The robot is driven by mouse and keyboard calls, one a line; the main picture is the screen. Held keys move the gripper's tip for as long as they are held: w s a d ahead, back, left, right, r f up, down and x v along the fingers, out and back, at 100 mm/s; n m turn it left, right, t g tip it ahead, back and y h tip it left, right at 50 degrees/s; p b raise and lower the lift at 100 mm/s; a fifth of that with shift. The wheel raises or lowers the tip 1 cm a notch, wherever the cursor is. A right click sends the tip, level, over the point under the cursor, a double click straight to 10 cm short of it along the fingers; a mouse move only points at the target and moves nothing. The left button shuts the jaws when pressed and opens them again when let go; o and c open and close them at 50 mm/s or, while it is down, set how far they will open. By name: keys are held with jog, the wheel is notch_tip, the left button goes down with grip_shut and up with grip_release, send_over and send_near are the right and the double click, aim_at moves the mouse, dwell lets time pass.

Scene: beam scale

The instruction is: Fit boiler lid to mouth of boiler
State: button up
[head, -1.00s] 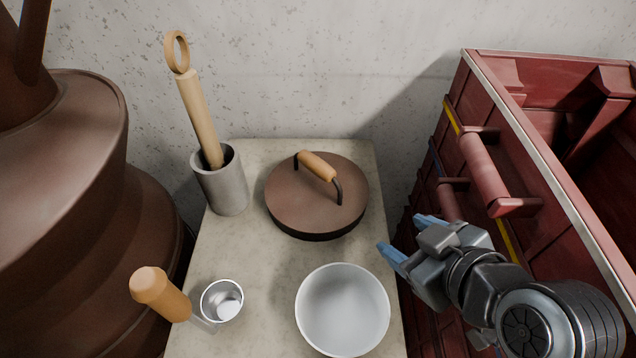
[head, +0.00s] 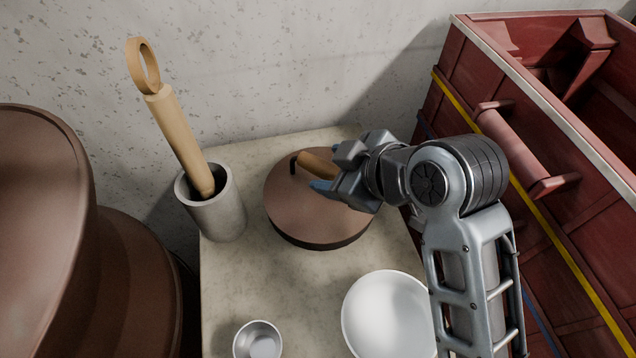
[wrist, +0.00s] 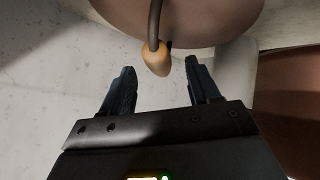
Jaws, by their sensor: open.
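The boiler lid (head: 300,215) is a round brown disc with a dark rim and an arched handle with a wooden grip (head: 316,163). It lies flat on the pale counter. My gripper (head: 324,184) is at the lid's right side, over it and close to the handle, and hides part of both. In the wrist view, my open gripper (wrist: 160,82) has the end of the wooden grip (wrist: 157,60) just ahead of the gap between its fingers. The brown boiler (head: 45,220) stands at the left; its mouth is out of view.
A grey cup (head: 220,215) holding a wooden-handled tool (head: 178,135) stands left of the lid. A white bowl (head: 385,315) and a small metal cup (head: 258,342) are at the front. A red crate (head: 480,150) stands at the right. Bare counter (head: 270,280) lies between them.

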aim_at(328, 168)
jog(key=x, duration=0.4)
jog(key=shift+a, duration=0.1)
grip_shut()
dwell(0.4)
